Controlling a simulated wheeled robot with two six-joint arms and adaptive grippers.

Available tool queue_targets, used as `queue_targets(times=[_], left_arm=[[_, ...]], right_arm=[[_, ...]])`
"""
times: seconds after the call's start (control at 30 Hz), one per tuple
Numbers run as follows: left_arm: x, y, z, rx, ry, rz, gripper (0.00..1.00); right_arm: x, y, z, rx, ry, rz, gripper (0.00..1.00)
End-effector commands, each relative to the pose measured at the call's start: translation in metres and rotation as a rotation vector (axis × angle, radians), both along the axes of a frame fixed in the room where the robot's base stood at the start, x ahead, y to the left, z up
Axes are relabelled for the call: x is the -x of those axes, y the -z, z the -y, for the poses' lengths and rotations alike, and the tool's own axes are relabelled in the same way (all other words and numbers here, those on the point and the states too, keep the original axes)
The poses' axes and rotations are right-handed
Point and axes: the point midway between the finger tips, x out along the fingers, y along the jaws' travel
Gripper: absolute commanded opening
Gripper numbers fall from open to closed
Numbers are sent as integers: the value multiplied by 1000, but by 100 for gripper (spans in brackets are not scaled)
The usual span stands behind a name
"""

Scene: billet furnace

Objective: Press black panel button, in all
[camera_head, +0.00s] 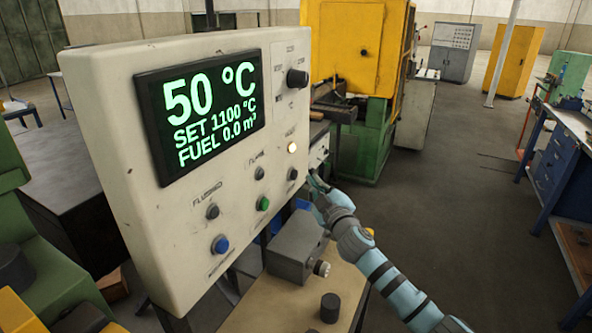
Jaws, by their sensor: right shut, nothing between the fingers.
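A pale control panel (110,130) stands at the left with a dark display (205,115) reading 50 °C, SET 1100 °C, FUEL 0.0 m³. A black button (292,174) sits near the panel's lower right edge, below a lit lamp (292,148). A green button (263,204) and a blue button (220,244) lie to its left and lower. My right gripper (313,183) is shut and empty, just to the right of the black button. I cannot tell whether its tip touches the panel. My left gripper is not in view.
A black knob (297,78) is on the panel's upper right. A yellow and green machine (358,45) is behind. A blue workbench (560,165) is at the right; the floor between is clear.

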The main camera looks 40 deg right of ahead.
Motion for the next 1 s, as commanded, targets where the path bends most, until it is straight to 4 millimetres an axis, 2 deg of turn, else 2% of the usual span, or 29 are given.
queue_targets(times=[0.23, 1.0], left_arm=[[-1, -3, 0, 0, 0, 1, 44], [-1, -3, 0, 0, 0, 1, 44]], right_arm=[[-13, 1, -8, -2, -2, 0, 0], [-14, 1, -8, -1, -2, -1, 0]])
